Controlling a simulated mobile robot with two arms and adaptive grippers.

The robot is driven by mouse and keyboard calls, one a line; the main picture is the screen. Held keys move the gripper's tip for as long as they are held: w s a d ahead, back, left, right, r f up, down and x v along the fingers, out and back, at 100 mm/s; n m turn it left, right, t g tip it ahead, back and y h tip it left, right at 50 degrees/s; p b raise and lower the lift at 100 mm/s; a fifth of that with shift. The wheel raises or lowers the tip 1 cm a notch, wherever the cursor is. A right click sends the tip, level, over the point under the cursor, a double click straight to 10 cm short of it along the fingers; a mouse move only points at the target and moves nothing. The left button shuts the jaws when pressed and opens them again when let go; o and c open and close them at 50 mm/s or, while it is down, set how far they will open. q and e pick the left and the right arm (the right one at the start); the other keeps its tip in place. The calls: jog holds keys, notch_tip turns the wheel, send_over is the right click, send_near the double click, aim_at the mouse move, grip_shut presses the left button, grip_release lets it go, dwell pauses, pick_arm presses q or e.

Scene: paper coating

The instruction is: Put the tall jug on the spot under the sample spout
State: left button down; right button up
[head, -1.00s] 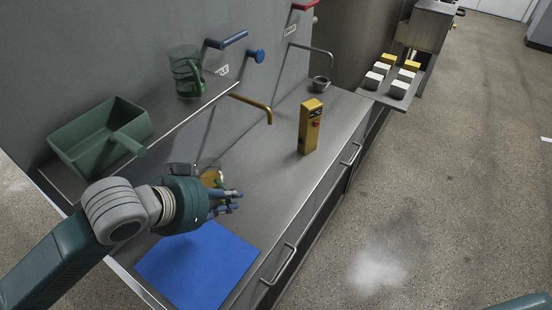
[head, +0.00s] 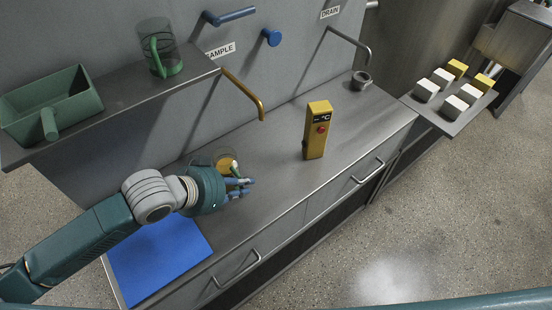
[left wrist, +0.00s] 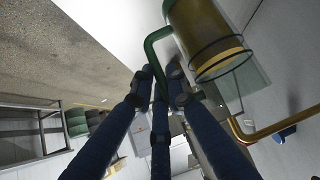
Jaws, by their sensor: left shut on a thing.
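A clear glass jug with a green handle and an amber lower part (head: 225,161) is held by my left gripper (head: 242,187), above the metal counter. My arm and hand hide much of it in the head view. In the left wrist view the jug (left wrist: 212,40) is large at the upper right, and my left gripper (left wrist: 160,78) is closed around its green handle. The brass sample spout (head: 245,92) sticks out from the wall, farther back than the jug. The counter under the spout is clear. My right gripper is not in view.
A second glass jug with a green handle (head: 157,48) and a green scoop (head: 48,105) stand on the shelf. A yellow meter (head: 317,130) stands right of the spout. A small metal cup (head: 361,81) is under the drain pipe. A blue mat (head: 155,262) lies in front.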

pick_arm(q)
jog(key=w+d+f+p, duration=0.1)
jog(key=w+d, duration=0.2)
jog(key=w+d+f+p, duration=0.1)
jog(key=w+d, duration=0.2)
jog(key=w+d+f+p, duration=0.1)
jog(key=w+d, duration=0.2)
jog(key=shift+w+d+f, duration=0.15)
jog(key=shift+w+f, duration=0.1)
jog(key=shift+w, duration=0.05)
jog(key=shift+f, duration=0.1)
jog(key=c, duration=1.7)
grip_release()
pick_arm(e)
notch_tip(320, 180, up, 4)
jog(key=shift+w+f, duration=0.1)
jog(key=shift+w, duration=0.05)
